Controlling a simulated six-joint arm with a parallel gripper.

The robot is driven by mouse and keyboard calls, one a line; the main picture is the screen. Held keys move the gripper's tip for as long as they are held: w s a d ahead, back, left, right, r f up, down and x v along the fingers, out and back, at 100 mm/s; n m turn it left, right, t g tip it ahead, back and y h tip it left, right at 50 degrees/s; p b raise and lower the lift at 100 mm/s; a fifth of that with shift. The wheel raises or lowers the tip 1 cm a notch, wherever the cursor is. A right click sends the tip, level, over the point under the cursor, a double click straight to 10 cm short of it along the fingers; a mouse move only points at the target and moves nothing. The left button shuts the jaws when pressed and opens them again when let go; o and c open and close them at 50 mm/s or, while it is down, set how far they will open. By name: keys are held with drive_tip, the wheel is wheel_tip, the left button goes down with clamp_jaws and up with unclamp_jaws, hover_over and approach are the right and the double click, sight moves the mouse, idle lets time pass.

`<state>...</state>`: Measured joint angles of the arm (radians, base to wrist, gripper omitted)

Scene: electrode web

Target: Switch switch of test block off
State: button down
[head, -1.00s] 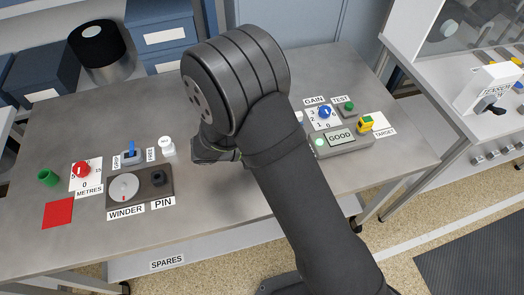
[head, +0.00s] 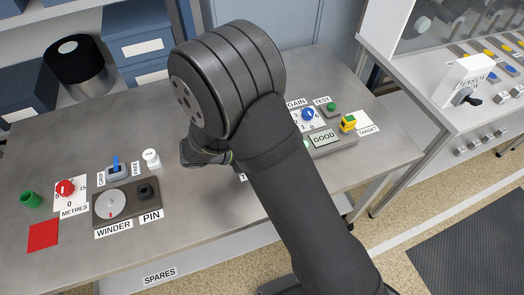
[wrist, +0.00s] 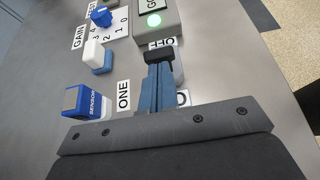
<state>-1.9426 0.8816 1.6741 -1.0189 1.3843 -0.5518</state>
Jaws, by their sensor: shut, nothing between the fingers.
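The block with the GOOD display (head: 323,137) and a lit green lamp stands at the right of the bench, partly behind my arm. Its lamp (wrist: 154,20) and part of its body show at the top of the wrist view. My gripper (wrist: 160,54) is shut and empty, its dark tips in front of a partly covered label near the lamp. A small grey part (wrist: 178,70) shows just right of the fingers, mostly hidden; I cannot tell whether they touch. In the head view my arm hides the fingers. I cannot make out the switch's position.
A blue-and-white SENSOR block (wrist: 84,103) and a white-and-blue piece (wrist: 97,55) stand left of the fingers. The blue GAIN knob (wrist: 101,16) is beyond. The winder (head: 125,203) and red METRES knob (head: 65,188) are at the bench's left. Another bench (head: 440,110) stands right.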

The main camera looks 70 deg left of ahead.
drive_tip(key=w+g, duration=0.1)
drive_tip(key=r+g, duration=0.1)
drive_tip(key=g, duration=0.1)
drive_tip(key=shift+w+r, duration=0.3)
drive_tip(key=shift+w, duration=0.1)
drive_tip(key=w+g, duration=0.1)
drive_tip(key=g, duration=0.1)
drive_tip(key=w+g, duration=0.1)
drive_tip(key=shift+w+r+g, duration=0.15)
drive_tip(key=shift+r+g, duration=0.25)
drive_tip(key=shift+r, duration=0.1)
drive_tip(key=shift+r, duration=0.7)
